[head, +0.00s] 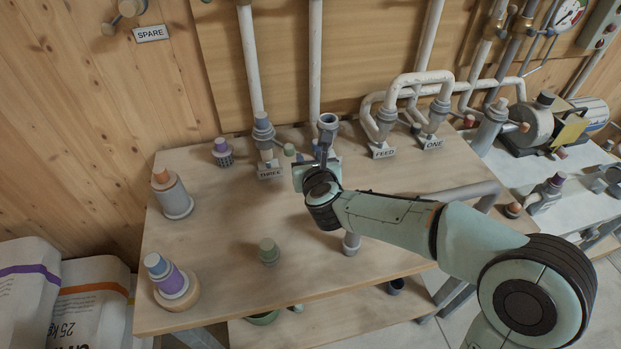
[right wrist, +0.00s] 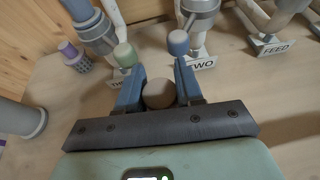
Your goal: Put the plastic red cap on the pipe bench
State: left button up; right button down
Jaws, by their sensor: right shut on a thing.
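My right gripper (head: 322,158) is over the pipe bench (head: 215,260), near the back, by the label THREE and the pipe fittings. In the right wrist view its blue fingers (right wrist: 159,72) are shut on a brownish round piece (right wrist: 159,95), seen end-on. I cannot tell whether this is the red cap; the arm hides it in the head view. A small reddish cap (head: 469,120) shows at the bench's far right back. Another dark red cap (head: 560,153) is on the side bench to the right. My left gripper is not in view.
White pipes (head: 410,85) rise at the back. The bench's front middle is mostly clear.

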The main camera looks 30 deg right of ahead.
notch_tip(320, 180, down, 6)
jog(key=shift+f+b, duration=0.1)
jog(key=shift+b, duration=0.7)
jog(key=w, duration=0.1)
jog(key=w+d+p, duration=0.1)
jog(key=w, duration=0.1)
jog(key=shift+w+d+f, duration=0.1)
jog(key=shift+w+f, duration=0.4)
jog(key=shift+f, duration=0.05)
jog(key=shift+s, duration=0.1)
jog(key=shift+f+b, duration=0.2)
jog(key=shift+b, duration=0.15)
jog(key=c, duration=0.7)
grip_release()
jog(key=shift+r, duration=0.1)
